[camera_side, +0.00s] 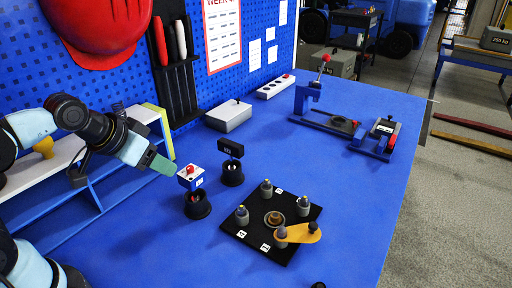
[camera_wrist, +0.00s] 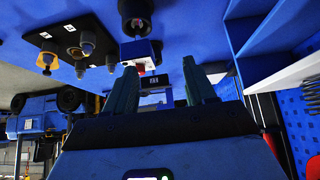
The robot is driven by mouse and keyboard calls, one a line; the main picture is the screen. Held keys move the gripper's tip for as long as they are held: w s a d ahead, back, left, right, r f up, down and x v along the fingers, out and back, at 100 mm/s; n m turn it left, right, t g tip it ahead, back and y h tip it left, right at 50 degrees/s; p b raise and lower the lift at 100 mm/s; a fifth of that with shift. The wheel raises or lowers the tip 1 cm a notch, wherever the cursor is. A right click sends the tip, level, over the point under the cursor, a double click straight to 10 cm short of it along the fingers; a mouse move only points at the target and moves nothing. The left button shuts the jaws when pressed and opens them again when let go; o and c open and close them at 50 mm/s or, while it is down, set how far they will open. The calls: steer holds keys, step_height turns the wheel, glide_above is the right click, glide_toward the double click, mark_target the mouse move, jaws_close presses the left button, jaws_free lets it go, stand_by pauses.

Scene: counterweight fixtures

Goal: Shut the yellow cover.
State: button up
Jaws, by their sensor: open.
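The yellow cover (camera_side: 299,234) is a flat lobed plate at the front right edge of a black square base (camera_side: 255,237). My gripper (camera_side: 162,163) is raised at the left in the side view, well away from the cover. Its green fingers (camera_wrist: 158,78) are apart and empty.
Several grey posts stand on the base. Two black round stands, one with a red-buttoned box (camera_side: 191,177) and one with a dark display (camera_side: 231,150), are between my gripper and the base. A blue shelf (camera_side: 90,190) is at left. A blue clamp fixture (camera_side: 320,105) is behind.

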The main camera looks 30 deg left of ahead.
steer(key=shift+w+d, duration=0.1)
steer(key=shift+d, duration=0.1)
steer(key=shift+c, duration=1.1)
steer(key=d+m, duration=0.2)
steer(key=d, duration=0.1)
steer(key=w+d+r+m+h, duration=0.1)
steer(key=d+m, duration=0.2)
steer(key=d, duration=0.1)
steer(key=w+d+m+h, duration=0.1)
steer(key=d+m, duration=0.1)
steer(key=d, duration=0.2)
steer(key=shift+w+r+m+g, duration=0.15)
steer(key=shift+w+m+g, duration=0.1)
steer(key=shift+m+g, duration=0.15)
jaws_close()
steer(key=s+d+m+g+h, duration=0.1)
steer(key=s+d+m+h, duration=0.1)
steer(key=d+m, duration=1)
steer(key=n, duration=0.3)
glide_toward(315, 237)
steer(key=f, duration=0.1)
steer(key=s+d+f, duration=0.1)
steer(key=f, duration=0.1)
steer(key=shift+s+d, duration=0.35)
steer(key=shift+d, duration=0.05)
steer(key=shift+w+a+f, duration=0.1)
steer(key=shift+w+f, duration=0.1)
steer(key=shift+w, duration=1)
steer(key=shift+w+f, duration=0.15)
steer(key=shift+w, duration=0.5)
